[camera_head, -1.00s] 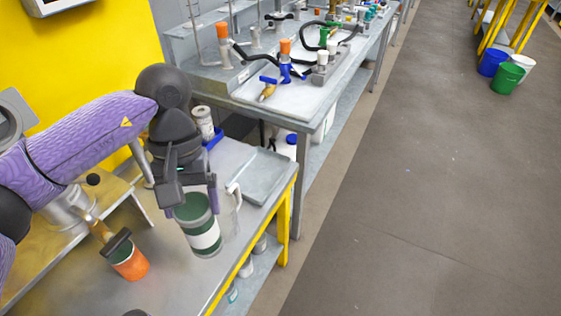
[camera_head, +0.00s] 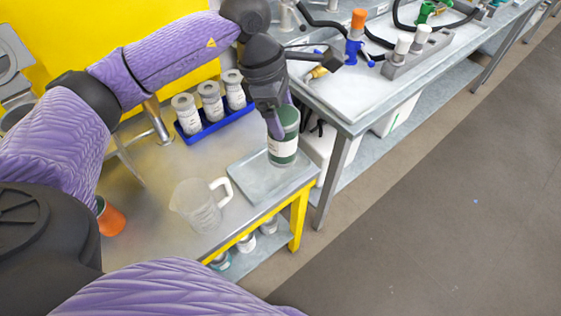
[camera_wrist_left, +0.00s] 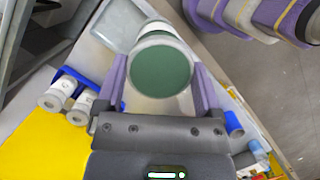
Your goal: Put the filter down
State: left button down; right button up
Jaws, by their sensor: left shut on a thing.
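The filter (camera_head: 283,136) is a dark green cylinder with a white band. It is upright in my left gripper (camera_head: 279,112), which is shut on its sides. In the head view it appears over the back part of a shallow grey tray (camera_head: 250,190) on the metal bench. I cannot tell whether its base touches the tray. In the left wrist view the round green top of the filter (camera_wrist_left: 160,70) sits between the two purple fingers, with the tray (camera_wrist_left: 117,27) beyond it. My right gripper is out of view.
A clear jug (camera_head: 195,207) stands left of the tray. A blue rack (camera_head: 215,125) with white-labelled jars is behind it. An orange cup (camera_head: 111,219) is at the left. A second bench (camera_head: 345,108) with hoses stands close on the right.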

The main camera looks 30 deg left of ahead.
pick_arm(q)
jog(key=w+a+f+n+t+y+b, duration=0.1)
jog(key=a+f+n+b, duration=0.1)
jog(key=f+n, duration=0.5)
jog(key=w+a+f+n+t+y+b, duration=0.1)
jog(key=w+a+f+n+y+b, duration=0.1)
jog(key=f+n, duration=0.5)
jog(key=a+n+b, duration=0.1)
jog(key=n, duration=0.2)
jog(key=shift+w+a+f+y+b, duration=0.2)
jog(key=shift+w+a+y+b, duration=0.1)
jog(key=shift+b, duration=0.1)
grip_release()
jog(key=shift+f, duration=0.15)
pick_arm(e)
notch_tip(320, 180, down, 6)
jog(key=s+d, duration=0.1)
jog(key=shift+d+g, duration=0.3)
pick_arm(q)
jog(key=p+v, duration=0.3)
jog(key=v, duration=0.9)
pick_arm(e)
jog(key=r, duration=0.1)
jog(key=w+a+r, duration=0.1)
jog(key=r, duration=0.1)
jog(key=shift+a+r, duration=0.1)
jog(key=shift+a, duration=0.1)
